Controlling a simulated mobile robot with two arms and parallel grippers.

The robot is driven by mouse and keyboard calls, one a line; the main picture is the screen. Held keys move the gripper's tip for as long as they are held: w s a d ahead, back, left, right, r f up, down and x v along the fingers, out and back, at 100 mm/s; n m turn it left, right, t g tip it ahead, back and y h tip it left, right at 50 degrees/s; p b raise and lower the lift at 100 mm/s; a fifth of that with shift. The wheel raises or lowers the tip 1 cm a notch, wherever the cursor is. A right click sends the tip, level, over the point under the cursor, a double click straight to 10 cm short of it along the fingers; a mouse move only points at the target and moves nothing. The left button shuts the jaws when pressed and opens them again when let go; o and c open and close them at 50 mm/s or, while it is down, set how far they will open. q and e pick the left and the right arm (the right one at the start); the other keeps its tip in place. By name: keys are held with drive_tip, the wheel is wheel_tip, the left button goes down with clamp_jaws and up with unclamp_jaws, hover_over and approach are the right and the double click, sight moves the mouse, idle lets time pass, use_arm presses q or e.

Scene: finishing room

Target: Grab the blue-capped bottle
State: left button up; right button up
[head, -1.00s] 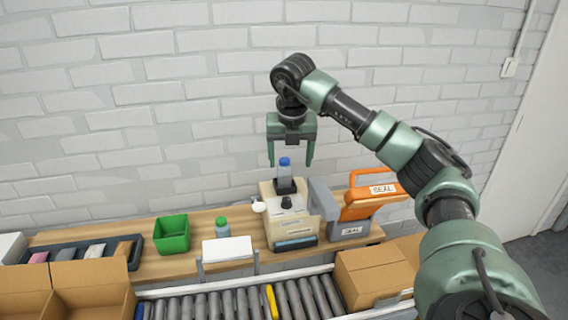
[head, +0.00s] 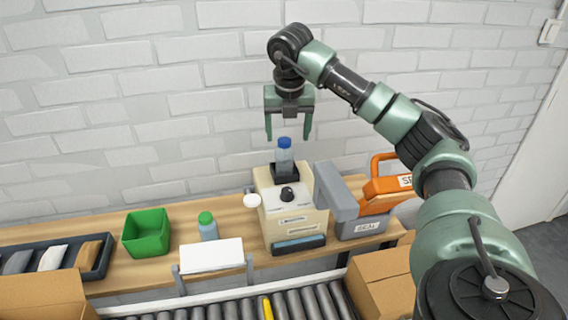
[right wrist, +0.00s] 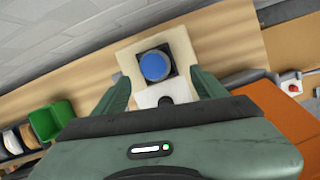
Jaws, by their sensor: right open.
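The blue-capped bottle (head: 285,157) stands upright in a black holder on top of a cream machine (head: 295,218). My right gripper (head: 288,138) is open above it, with its fingers pointing down and its fingertips near the height of the cap. In the right wrist view the blue cap (right wrist: 155,66) lies a little beyond the open fingers (right wrist: 158,78), between their lines. Nothing is held. My left gripper is not in view.
A green-capped bottle (head: 207,227) and a green bin (head: 146,233) stand on the wooden bench to the left. An orange sealer (head: 385,190) stands to the right of the machine. A roller conveyor (head: 290,303) and cardboard boxes are in front.

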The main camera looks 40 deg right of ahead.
sight(287, 141)
drive_tip(key=x, duration=0.3)
drive_tip(key=shift+w+d, duration=0.25)
drive_tip(key=shift+w, duration=0.05)
drive_tip(key=shift+w+f+p, duration=0.15)
drive_tip(key=shift+f+p, duration=0.45)
drive_tip(key=shift+p, duration=0.05)
drive_tip(key=x, duration=0.2)
drive_tip(key=p+x, duration=0.1)
drive_tip(key=shift+w+a+f, duration=0.1)
drive_tip(key=shift+w+f, duration=0.2)
drive_tip(key=shift+w, duration=0.05)
drive_tip(key=shift+w+f, duration=0.1)
drive_tip(key=shift+f, duration=0.25)
drive_tip(key=shift+r, duration=0.1)
drive_tip(key=shift+c, duration=1.2)
drive_tip(key=c, duration=1.2)
